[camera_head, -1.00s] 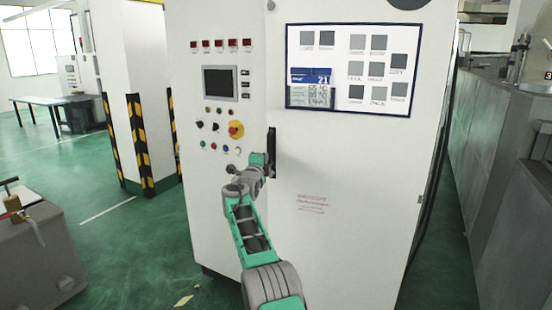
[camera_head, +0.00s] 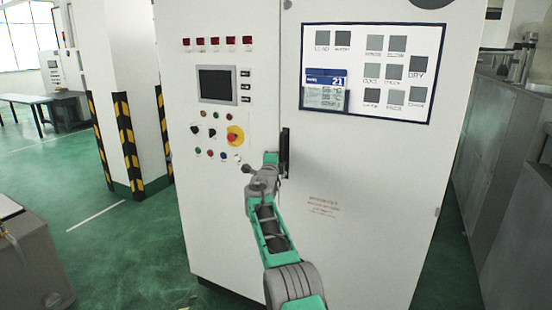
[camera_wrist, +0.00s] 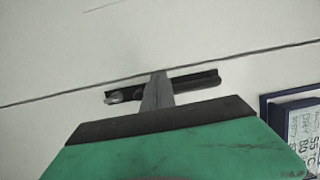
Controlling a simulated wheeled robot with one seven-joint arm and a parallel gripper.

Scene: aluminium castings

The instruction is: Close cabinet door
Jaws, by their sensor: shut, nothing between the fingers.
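The white cabinet (camera_head: 212,120) stands straight ahead in the head view. Its door (camera_head: 375,165) is the right part of the front, with a black upright handle (camera_head: 286,150) near its left edge. A thin dark seam runs beside the handle; I cannot tell whether the door is fully flush. My gripper (camera_head: 270,165) is at the handle's left side. In the wrist view, my gripper's shut fingers (camera_wrist: 158,85) overlap the middle of the handle (camera_wrist: 203,79), holding nothing. Whether they touch it or the door is unclear.
A control panel with a screen (camera_head: 217,84) and buttons is left of the door. A striped pillar (camera_head: 128,140) and a grey block (camera_head: 30,255) stand at left. Grey machinery (camera_head: 518,140) stands at right. Green floor (camera_head: 130,245) is clear between the block and cabinet.

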